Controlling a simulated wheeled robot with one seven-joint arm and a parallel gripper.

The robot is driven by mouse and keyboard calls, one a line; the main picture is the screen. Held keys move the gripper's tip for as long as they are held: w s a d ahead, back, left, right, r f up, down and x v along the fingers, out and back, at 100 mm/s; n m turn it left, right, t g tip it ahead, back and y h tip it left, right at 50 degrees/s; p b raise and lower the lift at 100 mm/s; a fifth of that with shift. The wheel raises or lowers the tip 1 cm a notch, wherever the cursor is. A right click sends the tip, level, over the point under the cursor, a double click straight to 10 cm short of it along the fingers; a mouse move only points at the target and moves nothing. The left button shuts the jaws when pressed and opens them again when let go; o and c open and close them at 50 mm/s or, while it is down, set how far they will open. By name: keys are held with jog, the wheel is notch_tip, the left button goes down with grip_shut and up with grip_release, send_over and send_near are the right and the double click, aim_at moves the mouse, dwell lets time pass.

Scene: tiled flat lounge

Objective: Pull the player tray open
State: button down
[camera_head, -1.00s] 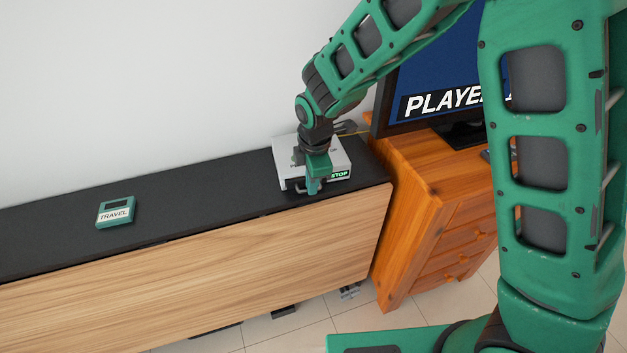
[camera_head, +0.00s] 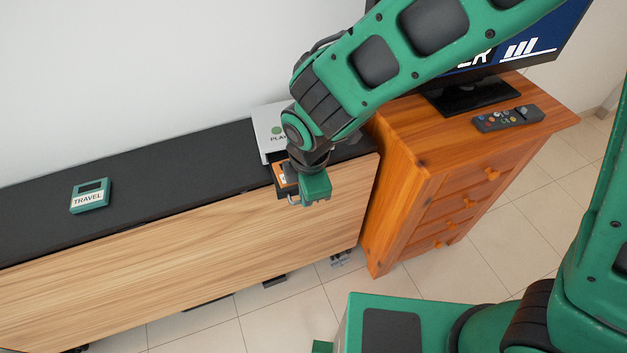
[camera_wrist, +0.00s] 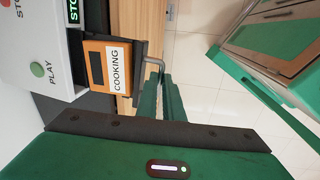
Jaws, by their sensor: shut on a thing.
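The white player (camera_head: 268,118) stands on the black top of the low cabinet, partly hidden by my arm. It also shows in the wrist view with a green PLAY button (camera_wrist: 37,69). Its dark tray (camera_wrist: 140,58) sticks out over the cabinet's front edge. An orange cartridge labelled COOKING (camera_wrist: 97,66) lies in the tray; it shows as a small orange patch in the head view (camera_head: 281,173). My gripper (camera_head: 300,201) is shut on the tray's grey bar handle (camera_wrist: 155,65), in front of the cabinet face.
A teal TRAVEL cartridge (camera_head: 90,195) lies on the black cabinet top (camera_head: 150,190) to the left. A wooden drawer chest (camera_head: 410,180) with a television (camera_head: 520,45) and a remote (camera_head: 508,118) stands close on the right. Tiled floor (camera_head: 410,285) lies in front.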

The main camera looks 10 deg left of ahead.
jog(key=c, duration=2.2)
grip_release()
jog(key=r, duration=0.3)
jog(key=s+r, duration=0.1)
jog(key=r, duration=0.3)
jog(key=d+r, duration=0.1)
jog(key=r, duration=0.2)
jog(key=shift+s+r, duration=0.3)
jog(key=shift+s, duration=0.05)
